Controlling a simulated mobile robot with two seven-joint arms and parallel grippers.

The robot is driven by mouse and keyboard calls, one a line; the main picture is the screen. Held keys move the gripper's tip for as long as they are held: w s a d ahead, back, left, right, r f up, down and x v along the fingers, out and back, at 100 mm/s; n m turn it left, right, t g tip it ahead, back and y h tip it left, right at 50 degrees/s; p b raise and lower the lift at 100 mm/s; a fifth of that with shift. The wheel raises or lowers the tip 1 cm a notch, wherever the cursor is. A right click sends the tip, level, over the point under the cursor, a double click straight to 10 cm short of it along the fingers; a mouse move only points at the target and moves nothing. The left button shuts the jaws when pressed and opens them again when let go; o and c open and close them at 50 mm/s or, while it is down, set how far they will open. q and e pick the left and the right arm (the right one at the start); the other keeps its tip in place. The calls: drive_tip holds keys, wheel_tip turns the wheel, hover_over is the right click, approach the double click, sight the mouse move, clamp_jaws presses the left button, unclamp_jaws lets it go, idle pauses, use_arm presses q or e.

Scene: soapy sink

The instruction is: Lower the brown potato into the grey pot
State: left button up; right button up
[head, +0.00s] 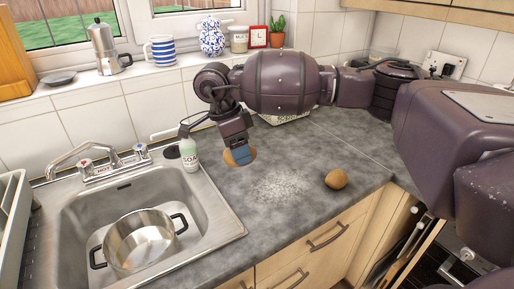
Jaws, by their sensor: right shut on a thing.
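The grey pot (141,243), a shiny metal one with two black handles, sits in the left part of the sink basin, and its inside looks empty. My right gripper (239,155) points down with bluish fingertips over the worktop, right of the sink. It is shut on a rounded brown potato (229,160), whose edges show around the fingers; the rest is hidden. I cannot tell whether the potato touches the worktop. The pot is lower and to the left of the gripper. My left gripper is not in view.
A soap bottle (190,154) and the tap (84,163) stand at the sink's back edge. Another rounded brown item (336,179) lies on the worktop (290,220) to the right, beside a pale speckled patch. A white rack (12,215) stands at the far left.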

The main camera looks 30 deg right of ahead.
use_arm(q)
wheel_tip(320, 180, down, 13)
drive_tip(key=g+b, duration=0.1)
drive_tip(key=b, duration=1.3)
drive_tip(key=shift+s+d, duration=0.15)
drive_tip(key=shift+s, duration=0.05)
use_arm(e)
drive_tip(key=w+a+f, duration=0.5)
drive_tip(key=a+f, duration=0.4)
drive_tip(key=a, duration=0.3)
drive_tip(key=w+a+f, duration=0.6)
drive_tip(key=a+f, duration=0.4)
drive_tip(key=a, duration=0.3)
drive_tip(key=shift+s+r, duration=0.1)
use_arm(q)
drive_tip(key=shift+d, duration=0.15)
use_arm(e)
drive_tip(key=shift+d, duration=0.1)
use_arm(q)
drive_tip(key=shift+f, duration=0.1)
use_arm(e)
drive_tip(key=shift+f, duration=0.2)
